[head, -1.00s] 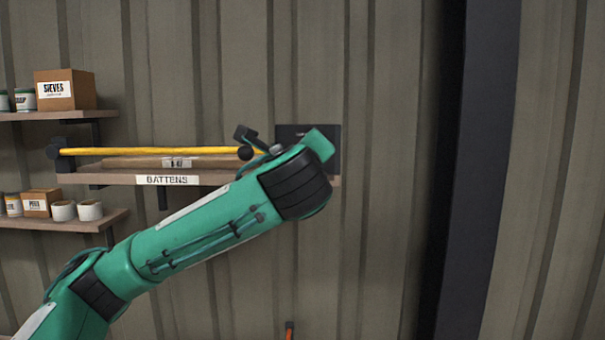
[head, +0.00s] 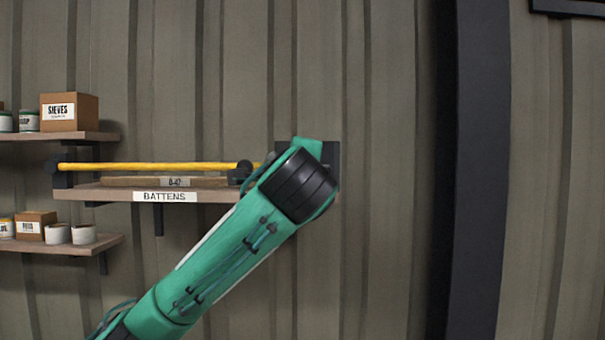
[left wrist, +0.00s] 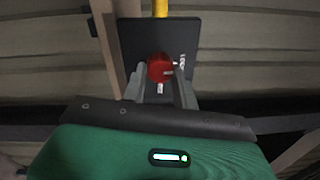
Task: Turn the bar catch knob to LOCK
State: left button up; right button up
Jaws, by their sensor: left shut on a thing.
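The bar catch knob (left wrist: 157,68) is red and sits on a dark plate (left wrist: 186,38) in the left wrist view. My left gripper (left wrist: 160,74) is shut on the knob, one finger on each side. White lettering that seems to read LOCK is at the plate's right; another small pale label is below the knob. A pale mark shows at the knob's right side; I cannot tell its exact setting. In the head view my left arm hides the knob and gripper; only edges of the plate (head: 333,152) show. My right gripper is not in view.
A yellow bar (head: 150,167) runs above the BATTENS shelf (head: 100,193), where a batten (head: 135,182) lies. It ends near the plate. Shelves at the left hold boxes, including a SIEVES box (head: 70,112), and cans. A dark post (head: 475,170) stands at right.

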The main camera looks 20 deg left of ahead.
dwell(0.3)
pick_arm(q)
jog(key=o, duration=1)
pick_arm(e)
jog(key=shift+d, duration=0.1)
pick_arm(q)
jog(key=shift+s, duration=0.15)
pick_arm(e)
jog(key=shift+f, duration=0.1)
pick_arm(q)
jog(key=shift+b+v, duration=5.1)
jog(key=shift+v, duration=1.7)
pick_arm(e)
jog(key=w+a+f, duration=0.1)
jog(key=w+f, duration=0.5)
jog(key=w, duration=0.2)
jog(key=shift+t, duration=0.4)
pick_arm(q)
jog(key=shift+f, duration=0.1)
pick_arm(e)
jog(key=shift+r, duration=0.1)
